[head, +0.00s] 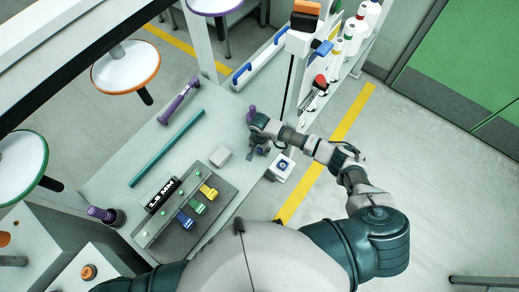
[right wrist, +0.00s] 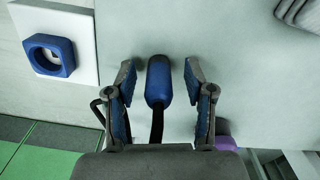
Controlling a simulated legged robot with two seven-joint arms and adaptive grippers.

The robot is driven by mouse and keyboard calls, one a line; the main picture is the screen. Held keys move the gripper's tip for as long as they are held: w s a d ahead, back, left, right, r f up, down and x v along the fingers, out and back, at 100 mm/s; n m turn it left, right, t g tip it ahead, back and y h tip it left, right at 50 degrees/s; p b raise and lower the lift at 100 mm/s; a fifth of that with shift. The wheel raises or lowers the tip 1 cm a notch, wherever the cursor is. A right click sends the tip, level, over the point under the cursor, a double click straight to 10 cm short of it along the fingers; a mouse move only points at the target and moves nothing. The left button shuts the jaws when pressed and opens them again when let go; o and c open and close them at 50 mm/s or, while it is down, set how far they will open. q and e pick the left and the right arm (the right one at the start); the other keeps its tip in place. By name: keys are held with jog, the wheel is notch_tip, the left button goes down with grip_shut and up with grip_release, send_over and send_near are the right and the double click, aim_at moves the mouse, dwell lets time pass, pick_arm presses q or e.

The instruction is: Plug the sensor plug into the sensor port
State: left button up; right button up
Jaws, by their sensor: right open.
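The sensor plug (right wrist: 159,80) is a blue rounded capsule on a black cable, over the light grey table top in the right wrist view. My right gripper (right wrist: 160,78) is open, with a finger on each side of the plug and a visible gap to both. I cannot make out the plug in the head view, where my right gripper (head: 258,148) is at the table's right side. The sensor port (right wrist: 50,55) is a blue square ring with a round opening on a white plate. It also shows in the head view (head: 283,166), right of the gripper. My left gripper is out of view.
A purple handle (head: 251,113) stands just behind my right gripper. A grey block (head: 221,155) lies to its left, near a dark panel (head: 161,238) with yellow, green and blue clips. A teal rod (head: 166,149) lies further left. A shelf with bottles (head: 355,28) stands at the back.

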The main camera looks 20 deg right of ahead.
grip_shut()
jog(key=shift+r+p, duration=1.45)
jog(key=shift+r, duration=1.1)
jog(key=shift+s, duration=0.1)
